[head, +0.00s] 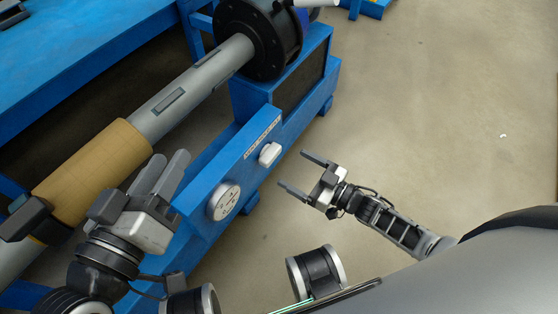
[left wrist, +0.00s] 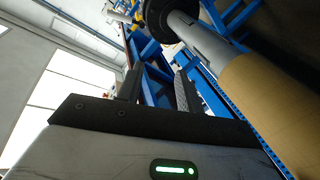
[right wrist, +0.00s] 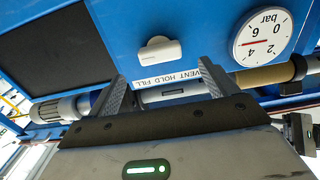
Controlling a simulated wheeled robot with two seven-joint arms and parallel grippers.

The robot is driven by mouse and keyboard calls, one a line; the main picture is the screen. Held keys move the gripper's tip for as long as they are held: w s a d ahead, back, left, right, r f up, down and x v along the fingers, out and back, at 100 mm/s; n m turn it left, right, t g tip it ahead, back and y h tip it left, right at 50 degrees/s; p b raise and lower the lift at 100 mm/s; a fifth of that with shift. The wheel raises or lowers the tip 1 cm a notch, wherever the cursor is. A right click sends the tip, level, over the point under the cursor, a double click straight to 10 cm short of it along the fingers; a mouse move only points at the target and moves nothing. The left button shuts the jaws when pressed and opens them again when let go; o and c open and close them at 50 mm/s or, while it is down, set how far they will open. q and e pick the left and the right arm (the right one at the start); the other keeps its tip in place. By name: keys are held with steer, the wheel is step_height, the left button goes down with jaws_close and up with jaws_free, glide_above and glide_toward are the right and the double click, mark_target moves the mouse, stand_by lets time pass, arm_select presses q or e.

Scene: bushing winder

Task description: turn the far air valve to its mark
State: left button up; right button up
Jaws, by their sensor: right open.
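The air valve is a white bar-shaped knob (head: 270,154) on the blue front beam of the winder, and it also shows in the right wrist view (right wrist: 160,50). A white label (right wrist: 168,78) reading VENT HOLD FILL appears upside down beside it; which word the knob points to I cannot tell. My right gripper (head: 294,170) is open and empty, its fingers facing the valve with a gap between. My left gripper (head: 162,172) is open and empty, by the tan roll (head: 95,165). No second valve is clearly visible.
A round pressure gauge (head: 223,200) marked bar sits on the same beam, nearer than the valve. A grey shaft (head: 190,90) runs from the roll to a black flange (head: 262,40). The floor right of the winder is clear.

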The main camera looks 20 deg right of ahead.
mark_target(275, 158)
steer(key=b+x, duration=0.1)
steer(key=x, duration=0.3)
steer(key=shift+w+a+f, duration=0.1)
steer(key=shift+w+a, duration=0.6)
steer(key=shift+w, duration=0.15)
arm_select(q)
steer(key=shift+w+a+r+m+t+h, duration=0.1)
steer(key=shift+w+r+m+t+h, duration=0.15)
steer(key=shift+w+r+t, duration=0.3)
steer(key=shift+w+a+r+m+t+h, duration=0.1)
steer(key=shift+w+r+m+t+h, duration=0.2)
steer(key=shift+r, duration=0.4)
steer(key=shift+s, duration=0.1)
arm_select(e)
steer(key=shift+c, duration=0.3)
steer(key=c, duration=0.9)
